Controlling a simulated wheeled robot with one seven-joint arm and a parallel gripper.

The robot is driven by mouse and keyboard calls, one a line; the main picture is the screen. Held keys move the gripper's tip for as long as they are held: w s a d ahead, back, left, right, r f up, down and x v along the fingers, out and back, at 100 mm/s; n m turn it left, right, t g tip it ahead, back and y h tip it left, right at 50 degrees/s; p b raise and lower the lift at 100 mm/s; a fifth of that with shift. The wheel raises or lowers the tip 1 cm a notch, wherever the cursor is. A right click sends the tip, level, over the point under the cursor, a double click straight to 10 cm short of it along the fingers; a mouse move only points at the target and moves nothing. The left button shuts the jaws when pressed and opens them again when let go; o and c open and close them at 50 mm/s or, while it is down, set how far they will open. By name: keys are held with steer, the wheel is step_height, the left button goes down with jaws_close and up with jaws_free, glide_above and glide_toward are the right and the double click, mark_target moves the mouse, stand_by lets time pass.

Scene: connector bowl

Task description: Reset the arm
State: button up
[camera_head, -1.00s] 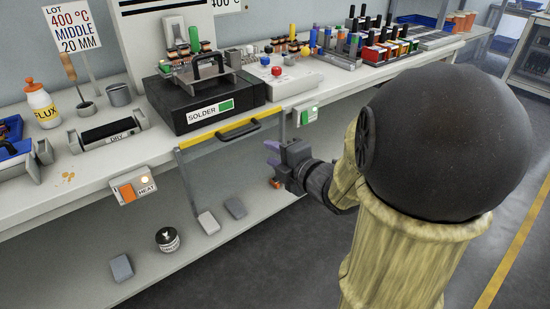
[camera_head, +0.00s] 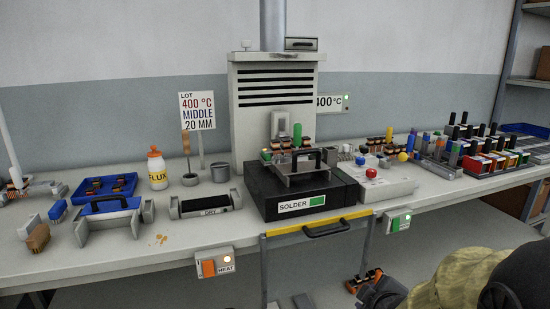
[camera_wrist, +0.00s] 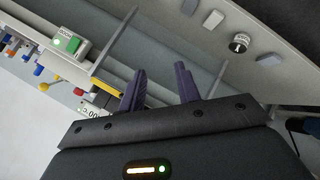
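My arm shows at the lower right of the head view, with its wrist end (camera_head: 384,296) below the front edge of the bench. In the wrist view, my gripper's two dark purple fingers (camera_wrist: 160,88) stand clearly apart with nothing seen between them. An orange and black piece (camera_head: 364,280) shows beside my wrist in the head view; I cannot tell whether it touches my gripper. The black solder unit (camera_head: 275,192) stands on the bench, with a yellow-edged bar and black handle (camera_head: 326,229) at its front.
The bench (camera_head: 110,264) runs across the view. On it are a flux bottle (camera_head: 157,168), a drying tray (camera_head: 207,204), a blue tray (camera_head: 104,187) and a rack of coloured parts (camera_head: 480,160). The heat switch (camera_head: 215,263) and a green switch (camera_head: 398,222) stick out from the front edge.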

steer(key=s+a+f+m+g, duration=0.3)
steer(key=s+m+g, duration=0.1)
steer(key=s+m, duration=0.15)
steer(key=s+a+f+m+g, duration=0.3)
steer(key=s+m+g, duration=0.1)
steer(key=s+m, duration=0.15)
step_height(320, 180, up, 34)
steer(key=p, duration=3.4)
steer(key=shift+d+n, duration=0.2)
steer(key=shift+n, duration=0.2)
